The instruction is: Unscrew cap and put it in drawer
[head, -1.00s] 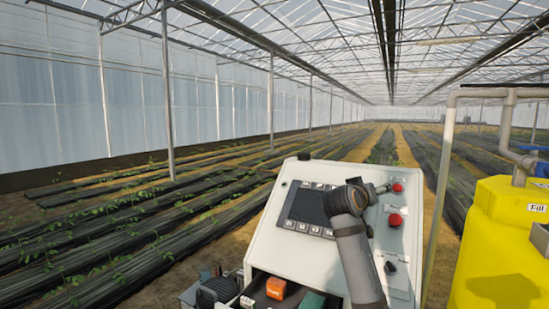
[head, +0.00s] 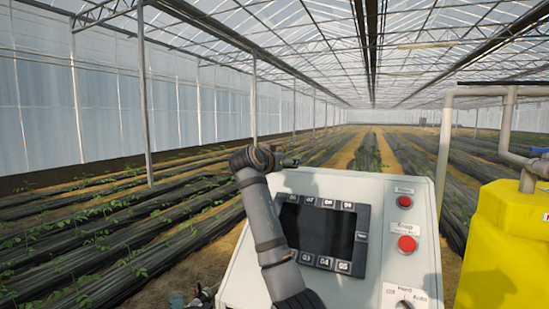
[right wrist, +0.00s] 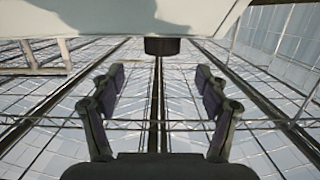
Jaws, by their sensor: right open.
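In the right wrist view my right gripper (right wrist: 158,82) is open, with its two fingers apart and nothing between them. A pale surface with a dark round part (right wrist: 162,46) hangs at the top of that view; I cannot tell what that part is. In the head view one of my arms rises in front of the control panel, but no gripper fingers show there. My left gripper is not in view. No cap can be made out, and no drawer shows now.
The control cabinet (head: 385,262) has a dark screen (head: 317,232), red buttons (head: 407,243) and a selector knob (head: 404,305). A yellow tank (head: 500,235) stands at the right beside a grey pipe frame (head: 445,150). Planted rows lie behind.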

